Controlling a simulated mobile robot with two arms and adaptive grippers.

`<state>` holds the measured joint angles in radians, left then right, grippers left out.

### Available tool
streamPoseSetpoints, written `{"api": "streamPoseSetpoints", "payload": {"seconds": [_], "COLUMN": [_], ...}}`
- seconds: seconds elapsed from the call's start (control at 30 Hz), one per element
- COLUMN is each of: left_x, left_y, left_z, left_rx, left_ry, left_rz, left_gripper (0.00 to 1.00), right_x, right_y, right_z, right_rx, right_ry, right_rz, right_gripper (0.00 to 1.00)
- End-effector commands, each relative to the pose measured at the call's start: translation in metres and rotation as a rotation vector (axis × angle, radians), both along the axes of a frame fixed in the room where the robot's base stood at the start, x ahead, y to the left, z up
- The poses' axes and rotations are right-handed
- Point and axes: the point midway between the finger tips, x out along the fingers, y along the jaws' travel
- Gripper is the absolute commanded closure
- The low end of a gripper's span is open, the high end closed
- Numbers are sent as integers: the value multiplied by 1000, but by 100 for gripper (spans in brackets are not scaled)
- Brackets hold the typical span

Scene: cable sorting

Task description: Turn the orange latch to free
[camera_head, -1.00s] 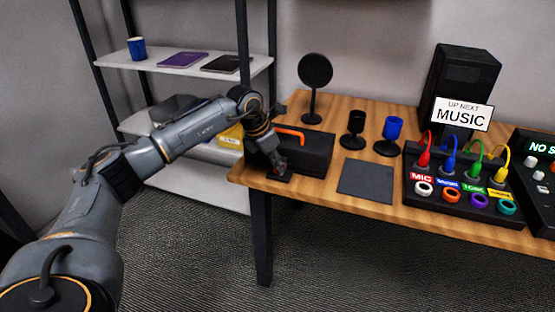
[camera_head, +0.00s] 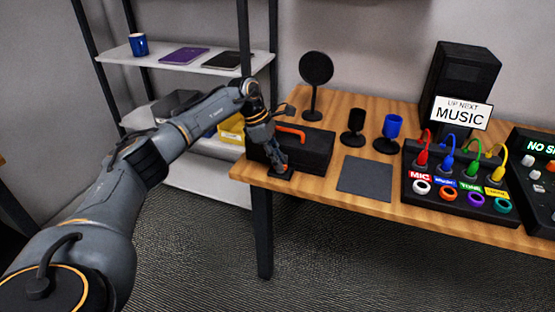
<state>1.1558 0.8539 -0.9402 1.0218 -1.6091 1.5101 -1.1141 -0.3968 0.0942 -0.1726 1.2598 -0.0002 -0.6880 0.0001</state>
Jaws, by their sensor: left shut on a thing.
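My left gripper (camera_head: 281,166) points down at the front left of a black case (camera_head: 312,152) on the wooden table. It is shut on a small part just above a dark base (camera_head: 286,175) at the table's left front edge. The fingers cover that part, which I take for the orange latch; its turn angle is hidden. An orange handle-like bar (camera_head: 291,130) shows on the black case, just right of the gripper's wrist. My right gripper is not in view.
A round black disc on a stand (camera_head: 316,70) is behind the case. Shelves (camera_head: 180,60) stand behind my arm.

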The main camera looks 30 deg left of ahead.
Motion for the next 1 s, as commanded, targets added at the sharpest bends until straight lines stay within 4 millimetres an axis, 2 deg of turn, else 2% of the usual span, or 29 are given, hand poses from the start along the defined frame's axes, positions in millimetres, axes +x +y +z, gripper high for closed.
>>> {"api": "streamPoseSetpoints", "payload": {"seconds": [0.57, 0.6, 0.7, 1.0], "left_x": [1, 1, 1, 1], "left_y": [1, 0, 0, 1], "left_z": [1, 1, 1, 1], "left_rx": [1, 1, 1, 1], "left_ry": [-3, -3, -3, -4], "left_rz": [-34, -34, -34, -33], "left_gripper": [100, 87, 66, 66], "right_x": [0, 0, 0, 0], "right_y": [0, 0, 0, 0], "right_z": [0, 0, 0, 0], "right_rx": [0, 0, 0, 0], "right_ry": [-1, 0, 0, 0], "right_rz": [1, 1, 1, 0], "right_gripper": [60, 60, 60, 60]}}
